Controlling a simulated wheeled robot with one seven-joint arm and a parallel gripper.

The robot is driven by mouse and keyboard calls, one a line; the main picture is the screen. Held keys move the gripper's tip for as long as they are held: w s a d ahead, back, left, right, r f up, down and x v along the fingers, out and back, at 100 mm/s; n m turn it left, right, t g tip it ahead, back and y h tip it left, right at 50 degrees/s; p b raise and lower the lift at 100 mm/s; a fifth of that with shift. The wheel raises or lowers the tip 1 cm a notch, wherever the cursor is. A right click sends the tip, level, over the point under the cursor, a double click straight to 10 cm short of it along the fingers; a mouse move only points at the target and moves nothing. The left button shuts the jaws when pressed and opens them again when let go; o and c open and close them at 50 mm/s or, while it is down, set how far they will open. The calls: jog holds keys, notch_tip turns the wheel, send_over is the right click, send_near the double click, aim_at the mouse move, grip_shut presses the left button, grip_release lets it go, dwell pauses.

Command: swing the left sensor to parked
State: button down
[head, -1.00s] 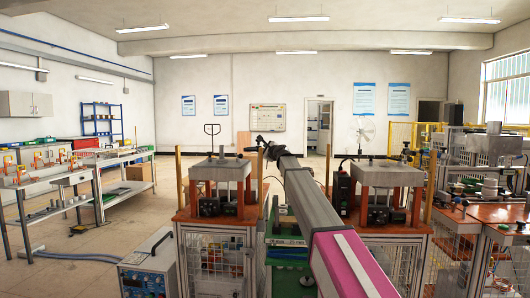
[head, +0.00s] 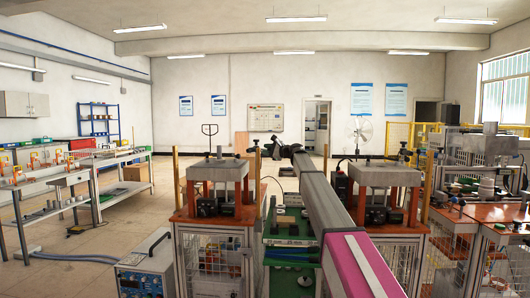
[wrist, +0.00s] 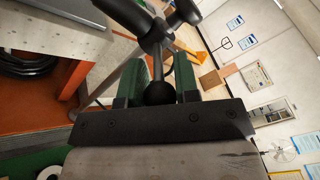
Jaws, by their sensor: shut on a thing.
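My gripper (wrist: 160,88) has two green fingers, shut on a round black knob (wrist: 160,94). A thin rod runs up from the knob to a dark clamp-like body (wrist: 152,38) with crossing cylinders, apparently the left sensor. A grey rod slants down to the left from this body. In the head view, my gripper (head: 272,151) is small and dark, just right of the left press's top (head: 218,169). The left sensor's dark end (head: 254,149) shows beside it. The exact contact is too small to tell there.
A second press (head: 386,173) stands right of my arm. A green plate with a small block (head: 290,229) lies between the presses. Wooden posts (head: 175,190) flank the left bench. A power unit (head: 145,270) stands at the front left.

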jog(key=n+g, duration=0.1)
jog(key=w+n+g+y, duration=0.1)
jog(key=g, duration=0.1)
jog(key=w+n+g, duration=0.1)
jog(key=shift+d+y, duration=0.25)
jog(key=shift+y, duration=0.15)
jog(key=shift+w+n+g, duration=0.3)
jog(key=shift+n+g, duration=0.5)
jog(key=shift+g, duration=0.5)
jog(key=c, duration=0.9)
grip_release()
jog(key=shift+o, duration=0.2)
jog(key=d, duration=0.7)
jog(key=shift+s+d, duration=0.2)
jog(key=shift+s, duration=0.15)
jog(key=shift+s, duration=0.1)
